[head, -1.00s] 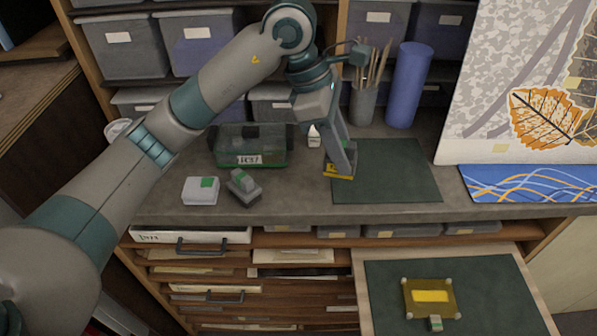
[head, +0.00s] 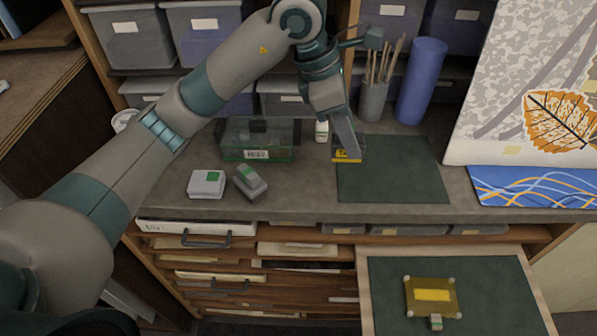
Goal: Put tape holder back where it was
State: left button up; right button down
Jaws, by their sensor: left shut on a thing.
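My left gripper (head: 346,150) points down over the back-left edge of the dark green mat (head: 395,175) on the counter. It is shut on a small yellow thing (head: 346,156), likely the tape holder, at or just above the counter surface. The gripper fingers hide part of it, and I cannot tell whether it touches the counter. My right gripper does not show.
A green-based clear box (head: 258,154), a white block (head: 206,184) and a grey block (head: 251,181) stand left of the mat. A small white bottle (head: 321,131), a brush pot (head: 373,101) and a blue roll (head: 421,80) stand behind. An open drawer below holds a yellow plate (head: 432,310).

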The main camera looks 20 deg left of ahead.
pick_arm(q)
jog(key=s+a+f+p, duration=0.1)
jog(key=a, duration=0.2)
jog(key=s+a+f+p, duration=0.1)
jog(key=a+f, duration=0.1)
jog(key=s+a+f+p, duration=0.1)
jog(key=a+f, duration=0.1)
jog(key=a, duration=0.1)
jog(key=shift+s+a+f+p, duration=0.25)
jog(key=shift+s+a+p, duration=0.05)
jog(key=shift+s, duration=0.05)
jog(key=shift+f+p, duration=0.95)
jog(key=shift+f, duration=1)
jog(key=shift+f, duration=0.15)
